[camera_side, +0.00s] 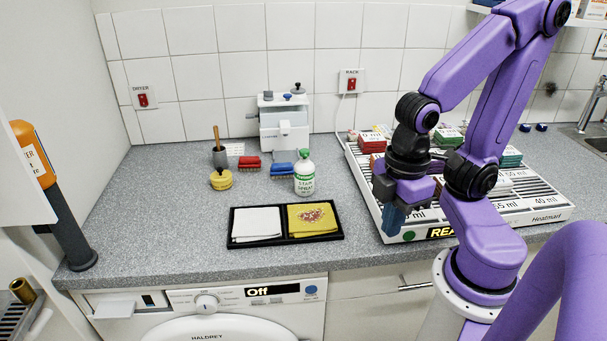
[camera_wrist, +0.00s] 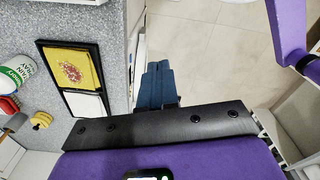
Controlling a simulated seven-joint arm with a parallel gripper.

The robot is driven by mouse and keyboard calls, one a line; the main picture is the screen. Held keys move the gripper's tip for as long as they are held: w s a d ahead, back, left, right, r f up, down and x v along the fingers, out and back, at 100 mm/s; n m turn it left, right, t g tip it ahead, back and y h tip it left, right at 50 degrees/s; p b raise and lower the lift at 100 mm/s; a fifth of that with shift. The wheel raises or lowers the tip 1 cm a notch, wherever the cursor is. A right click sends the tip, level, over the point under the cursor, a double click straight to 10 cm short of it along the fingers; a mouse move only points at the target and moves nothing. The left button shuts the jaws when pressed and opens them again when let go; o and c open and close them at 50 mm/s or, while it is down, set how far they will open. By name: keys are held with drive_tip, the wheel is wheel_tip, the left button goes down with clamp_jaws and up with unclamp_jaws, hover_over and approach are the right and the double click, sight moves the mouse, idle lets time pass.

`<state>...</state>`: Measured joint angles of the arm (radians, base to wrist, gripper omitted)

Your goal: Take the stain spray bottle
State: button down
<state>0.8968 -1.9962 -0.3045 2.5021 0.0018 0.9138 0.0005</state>
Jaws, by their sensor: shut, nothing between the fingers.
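The stain spray bottle (camera_side: 305,176) is white with a green label and stands upright on the counter, behind the black tray. In the wrist view the bottle (camera_wrist: 14,74) shows at the left edge, partly cut off. My gripper (camera_side: 394,222) is shut and empty, pointing down near the front left corner of the heated rack, well to the right of the bottle. In the wrist view the blue fingers of my gripper (camera_wrist: 156,84) are together, beyond the counter edge in that picture.
A black tray (camera_side: 235,243) holds a white cloth (camera_side: 257,224) and a stained yellow cloth (camera_side: 313,220) in front of the bottle. The rack (camera_side: 367,190) is at right.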

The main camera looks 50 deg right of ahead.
drive_tip(key=shift+c, duration=1.3)
unclamp_jaws()
drive_tip(key=w+a+r+n, duration=0.1)
drive_tip(key=w+r, duration=0.2)
drive_tip(key=w, duration=0.6)
wheel_tip(320, 180, up, 5)
drive_tip(key=n, duration=0.4)
hover_over(304, 158)
drive_tip(key=f, duration=1.7)
drive_tip(key=shift+w+d, duration=0.1)
drive_tip(key=shift+d, duration=0.1)
